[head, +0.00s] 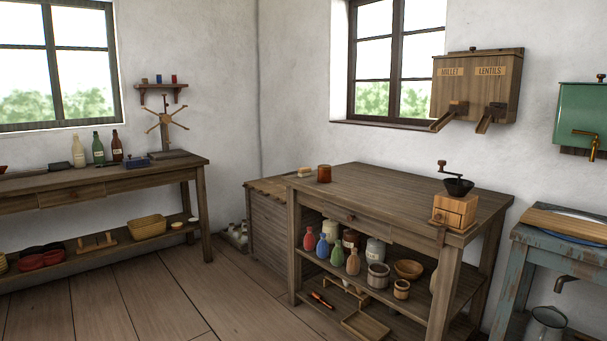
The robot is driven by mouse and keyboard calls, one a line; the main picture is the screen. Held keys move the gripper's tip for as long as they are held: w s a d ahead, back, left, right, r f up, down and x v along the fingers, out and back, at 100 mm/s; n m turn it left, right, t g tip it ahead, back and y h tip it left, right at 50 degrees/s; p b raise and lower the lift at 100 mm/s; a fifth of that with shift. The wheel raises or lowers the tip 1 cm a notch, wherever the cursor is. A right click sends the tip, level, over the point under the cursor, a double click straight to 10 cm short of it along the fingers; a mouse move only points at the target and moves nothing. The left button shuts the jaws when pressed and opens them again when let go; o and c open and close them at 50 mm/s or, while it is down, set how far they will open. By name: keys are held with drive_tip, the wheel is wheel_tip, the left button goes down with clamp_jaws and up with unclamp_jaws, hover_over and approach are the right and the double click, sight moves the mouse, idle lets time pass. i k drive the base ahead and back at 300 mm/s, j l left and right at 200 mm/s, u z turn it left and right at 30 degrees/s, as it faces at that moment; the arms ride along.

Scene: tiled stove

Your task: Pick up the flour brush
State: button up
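I cannot make out the flour brush for certain. A small pale block with a tan top (305,172), possibly a brush, lies at the back left of the middle wooden table (400,190), beside a brown cup. A small orange-and-dark tool (321,300) lies on the table's lower shelf; its kind is too small to tell. My gripper is not in view.
A brown cup (324,173) and a coffee grinder (456,200) stand on the middle table, with clear top between. Its shelf holds several coloured bottles and pots. A slatted chest (268,225) adjoins it. A long bench (100,178) with bottles stands left. The plank floor (150,290) between is open.

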sight(305, 172)
drive_tip(key=i+j+z, duration=0.1)
drive_tip(key=i+j, duration=0.15)
drive_tip(key=i, duration=0.35)
drive_tip(key=i+j, duration=0.25)
drive_tip(key=i, duration=0.35)
drive_tip(key=i+j+z, duration=0.15)
drive_tip(key=i+j, duration=0.15)
drive_tip(key=i, duration=0.3)
drive_tip(key=i+j+z, duration=0.1)
drive_tip(key=i+j, duration=0.2)
drive_tip(key=i, duration=0.25)
drive_tip(key=i+j, duration=0.4)
drive_tip(key=i, duration=0.2)
drive_tip(key=i+z, duration=0.1)
drive_tip(key=i, duration=1)
